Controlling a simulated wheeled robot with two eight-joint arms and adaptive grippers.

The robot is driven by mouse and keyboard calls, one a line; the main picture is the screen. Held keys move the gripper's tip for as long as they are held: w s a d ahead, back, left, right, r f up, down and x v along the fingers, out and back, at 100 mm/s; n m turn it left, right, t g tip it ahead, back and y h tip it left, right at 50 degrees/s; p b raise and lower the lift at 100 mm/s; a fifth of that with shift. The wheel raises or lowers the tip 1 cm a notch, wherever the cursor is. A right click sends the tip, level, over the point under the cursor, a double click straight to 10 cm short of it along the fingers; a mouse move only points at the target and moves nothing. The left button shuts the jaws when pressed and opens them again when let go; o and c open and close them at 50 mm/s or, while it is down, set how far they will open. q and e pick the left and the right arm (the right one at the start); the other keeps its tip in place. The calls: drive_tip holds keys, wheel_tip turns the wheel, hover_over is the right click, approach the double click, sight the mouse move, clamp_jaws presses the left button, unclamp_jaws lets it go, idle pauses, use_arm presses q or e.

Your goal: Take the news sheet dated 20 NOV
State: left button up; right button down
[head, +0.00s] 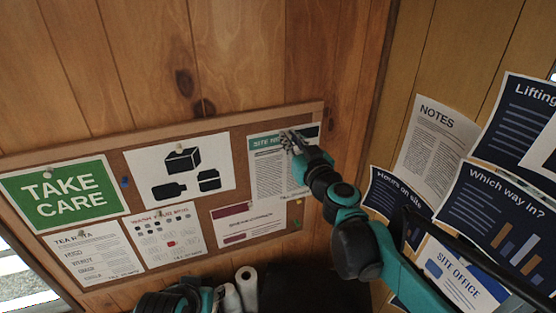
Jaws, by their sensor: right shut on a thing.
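A sheet with a green "SITE NE…" header (268,175) is on the upper right of the cork board, its text in small columns. Its date is too small to read or hidden. My right gripper (288,142) is at the sheet's top edge, shut on it, and covers part of the header. The sheet still lies close against the board, as far as I can see. My left gripper is not in view; only part of my left arm shows at the bottom.
The cork board (115,165) also holds a "TAKE CARE" sign (65,195), a picture sheet (180,172), a tea rota (95,252) and other papers. More posters, including "NOTES" (435,145), cover the right wall. White rolls (246,285) stand below.

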drive_tip(key=shift+s+d+r+p, duration=0.25)
drive_tip(key=shift+s+r+p, duration=0.2)
drive_tip(key=shift+s, duration=0.2)
drive_tip(key=shift+s+d+r+p, duration=0.2)
drive_tip(key=shift+s+r+p, duration=0.15)
drive_tip(key=shift+s, duration=0.3)
